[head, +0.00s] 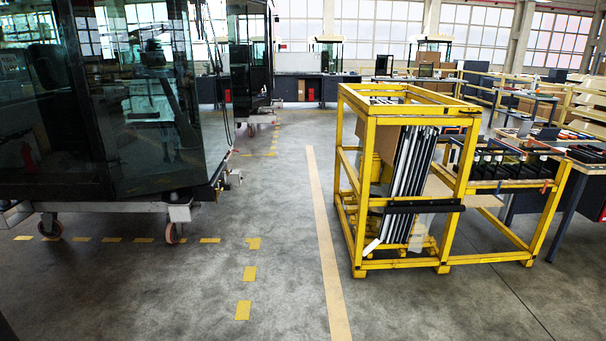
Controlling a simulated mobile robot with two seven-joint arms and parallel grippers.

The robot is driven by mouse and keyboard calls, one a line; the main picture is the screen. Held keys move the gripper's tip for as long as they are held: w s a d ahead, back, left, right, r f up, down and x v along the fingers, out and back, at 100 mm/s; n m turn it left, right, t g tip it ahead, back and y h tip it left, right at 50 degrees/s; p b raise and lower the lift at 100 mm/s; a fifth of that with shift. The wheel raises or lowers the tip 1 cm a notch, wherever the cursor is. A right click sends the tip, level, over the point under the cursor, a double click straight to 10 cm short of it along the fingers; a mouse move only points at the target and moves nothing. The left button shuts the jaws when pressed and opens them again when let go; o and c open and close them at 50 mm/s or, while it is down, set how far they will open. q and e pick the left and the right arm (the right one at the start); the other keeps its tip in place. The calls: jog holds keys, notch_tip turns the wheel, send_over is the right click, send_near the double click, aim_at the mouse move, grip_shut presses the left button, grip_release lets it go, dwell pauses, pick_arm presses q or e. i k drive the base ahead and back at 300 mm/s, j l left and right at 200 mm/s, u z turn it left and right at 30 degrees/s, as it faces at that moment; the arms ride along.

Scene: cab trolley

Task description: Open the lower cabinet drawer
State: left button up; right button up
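No cabinet drawer can be clearly made out. Far back, dark workbench units (345,90) stand below the windows; they are too small to tell whether they have drawers. Neither of my grippers shows in the head view.
A yellow frame trolley (363,200) holding upright panels stands at the right. Work tables with parts (590,152) are behind it. A large glass cab (130,110) on a wheeled trolley fills the left. The floor between them is clear, with a yellow line (322,230) and dashes.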

aim_at(328, 88)
jog(key=i, duration=1.4)
jog(key=i+l+u, duration=0.1)
jog(key=i, duration=1.35)
jog(key=i+l+u, duration=0.1)
jog(key=i+u, duration=0.25)
jog(key=i, duration=1)
jog(key=i+z, duration=0.25)
jog(key=i, duration=0.4)
jog(key=i+j+z, duration=0.15)
jog(key=i+z, duration=0.15)
jog(key=i, duration=0.4)
jog(key=i+z, duration=0.1)
jog(key=i, duration=1.25)
jog(key=i+l+u, duration=0.2)
jog(key=i, duration=1.25)
jog(key=i+j, duration=0.1)
jog(key=i, duration=1.3)
jog(key=i+z, duration=0.15)
jog(key=i, duration=0.55)
jog(key=i+j+z, duration=0.1)
jog(key=i, duration=0.6)
